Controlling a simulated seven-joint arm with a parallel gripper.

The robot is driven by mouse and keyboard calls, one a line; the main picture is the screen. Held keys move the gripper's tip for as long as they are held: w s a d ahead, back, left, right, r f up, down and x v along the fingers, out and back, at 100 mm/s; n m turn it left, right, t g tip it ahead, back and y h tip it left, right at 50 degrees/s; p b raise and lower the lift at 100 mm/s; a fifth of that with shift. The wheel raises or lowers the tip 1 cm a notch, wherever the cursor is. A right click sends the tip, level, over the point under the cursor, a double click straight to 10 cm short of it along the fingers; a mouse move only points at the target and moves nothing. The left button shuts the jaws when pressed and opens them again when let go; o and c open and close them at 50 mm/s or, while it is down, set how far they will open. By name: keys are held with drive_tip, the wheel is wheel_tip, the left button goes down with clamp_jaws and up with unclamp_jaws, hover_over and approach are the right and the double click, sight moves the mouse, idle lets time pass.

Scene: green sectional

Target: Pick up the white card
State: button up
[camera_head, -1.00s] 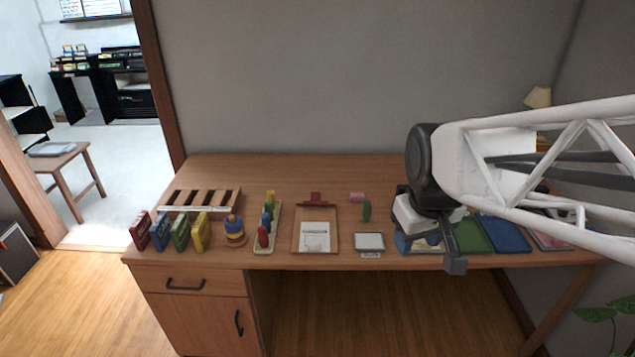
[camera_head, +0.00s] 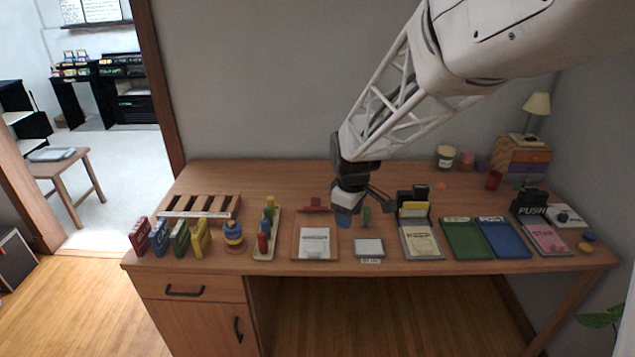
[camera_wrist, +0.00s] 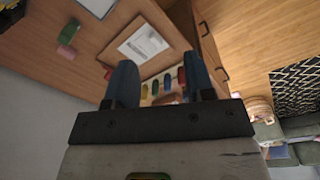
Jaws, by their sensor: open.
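The white card (camera_head: 314,242), with grey print, lies flat in a shallow wooden tray (camera_head: 297,252) near the front of the desk. It also shows in the wrist view (camera_wrist: 143,44), beyond my fingers. My gripper (camera_head: 361,208) is open and empty, above the desk and to the right of the tray, apart from the card. In the wrist view my gripper (camera_wrist: 160,80) has its two blue-grey fingers spread, with nothing held between them. A small framed whitish panel (camera_head: 369,246) lies right of the tray.
A red clip-like piece (camera_head: 315,204) is at the tray's back edge. A pegged block (camera_head: 266,235), ring stack (camera_head: 233,235) and coloured books (camera_head: 180,235) stand left. A card holder (camera_head: 421,243), green tray (camera_head: 466,238) and blue tray (camera_head: 504,238) lie right. The back middle is clear.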

sight(312, 250)
drive_tip(key=w+a+f+n, duration=0.2)
drive_tip(key=w+a+f, duration=0.1)
drive_tip(key=f, duration=0.2)
drive_tip(key=w+a+f+n, duration=0.2)
drive_tip(key=w+a+f, duration=0.1)
drive_tip(key=w+f, duration=0.1)
drive_tip(key=w+a+f+n, duration=0.2)
drive_tip(key=w+a+f, duration=0.1)
drive_tip(key=f, duration=0.3)
drive_tip(key=shift+w+a+f+g, duration=0.15)
drive_tip(key=shift+w+f+g, duration=0.1)
drive_tip(key=shift+w+g, duration=0.15)
drive_tip(key=shift+s, duration=0.1)
drive_tip(key=shift+f, duration=1.3)
drive_tip(key=shift+a+f, duration=0.1)
drive_tip(key=shift+f, duration=2.5)
clamp_jaws()
